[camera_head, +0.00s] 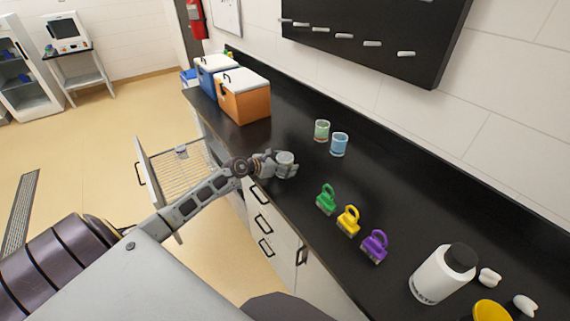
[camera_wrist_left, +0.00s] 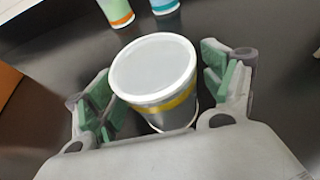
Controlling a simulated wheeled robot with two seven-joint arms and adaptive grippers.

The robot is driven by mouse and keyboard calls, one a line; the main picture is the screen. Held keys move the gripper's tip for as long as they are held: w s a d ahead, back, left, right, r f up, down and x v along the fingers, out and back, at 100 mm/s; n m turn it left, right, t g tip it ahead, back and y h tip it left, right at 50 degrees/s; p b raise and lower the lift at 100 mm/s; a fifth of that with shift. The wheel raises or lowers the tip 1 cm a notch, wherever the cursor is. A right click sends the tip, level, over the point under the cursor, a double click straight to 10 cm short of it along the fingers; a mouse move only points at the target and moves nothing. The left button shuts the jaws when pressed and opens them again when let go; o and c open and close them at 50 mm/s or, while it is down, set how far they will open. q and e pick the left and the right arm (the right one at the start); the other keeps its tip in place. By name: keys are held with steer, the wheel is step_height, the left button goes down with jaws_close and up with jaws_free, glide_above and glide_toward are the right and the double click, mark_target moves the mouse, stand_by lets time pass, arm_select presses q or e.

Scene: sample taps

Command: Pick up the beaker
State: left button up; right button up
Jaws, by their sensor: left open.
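A pale grey beaker (camera_head: 285,158) stands near the front edge of the black bench. In the left wrist view the beaker (camera_wrist_left: 156,75) has a whitish top and a yellow band, and it stands between my fingers. My left gripper (camera_head: 282,165) is at the beaker, with its fingers open on both sides of it. In the wrist view a gap shows between the left gripper's green-padded fingers (camera_wrist_left: 163,88) and the beaker's sides. A green beaker (camera_head: 321,130) and a blue beaker (camera_head: 339,145) stand farther back. My right gripper is not in view.
Green (camera_head: 326,199), yellow (camera_head: 348,220) and purple (camera_head: 375,246) handled pieces stand in a row at right. A white bottle (camera_head: 441,276) with a black cap stands nearer. An orange cooler box (camera_head: 243,97) is at the far end. An open drawer (camera_head: 178,172) juts out below the bench.

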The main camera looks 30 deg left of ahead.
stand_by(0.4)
arm_select(q)
steer(key=c, duration=1)
steer(key=shift+r, duration=0.1)
steer(key=shift+r, duration=4.9)
